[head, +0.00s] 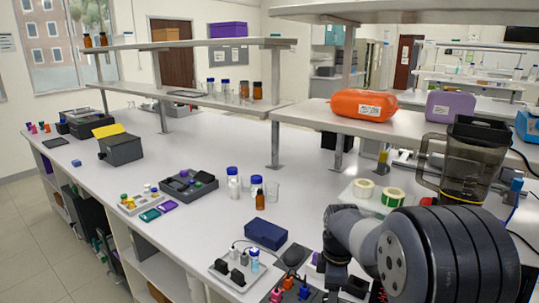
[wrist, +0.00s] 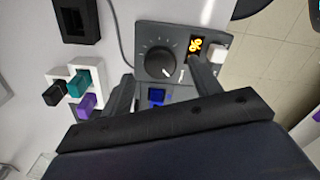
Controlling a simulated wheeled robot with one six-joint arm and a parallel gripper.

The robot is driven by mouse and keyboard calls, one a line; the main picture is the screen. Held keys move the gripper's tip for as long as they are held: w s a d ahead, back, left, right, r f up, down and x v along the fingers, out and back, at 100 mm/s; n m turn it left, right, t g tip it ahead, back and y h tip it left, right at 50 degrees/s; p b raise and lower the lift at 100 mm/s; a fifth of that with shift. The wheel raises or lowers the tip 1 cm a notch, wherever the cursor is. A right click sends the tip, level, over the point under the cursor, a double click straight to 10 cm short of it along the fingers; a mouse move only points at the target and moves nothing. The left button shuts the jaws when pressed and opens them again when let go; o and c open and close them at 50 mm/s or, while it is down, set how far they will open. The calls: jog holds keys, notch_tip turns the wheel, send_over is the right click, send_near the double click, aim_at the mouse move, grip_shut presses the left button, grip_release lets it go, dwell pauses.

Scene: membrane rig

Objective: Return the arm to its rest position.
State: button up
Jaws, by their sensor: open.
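My arm (head: 385,245) reaches over the bench at the lower right in the head view, bent downward at the wrist. My gripper (wrist: 163,82) shows in the wrist view with its two dark fingers apart and nothing held between them. A small blue part (wrist: 156,95) lies lower in the gap between the fingers. In the head view the fingertips are hidden or cut off.
A white holder (wrist: 62,73) with black, teal and purple pieces stands left of the fingers. In the head view, red and blue clamps (head: 288,284), a dark blue box (head: 266,234) and a brown bottle (head: 260,200) are near the arm. A blender (head: 470,160) stands behind it.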

notch_tip(320, 180, up, 9)
notch_tip(320, 180, down, 11)
jog(key=shift+f, duration=0.3)
jog(key=m, duration=2.3)
jog(key=shift+r+m, duration=0.1)
jog(key=shift+m, duration=0.2)
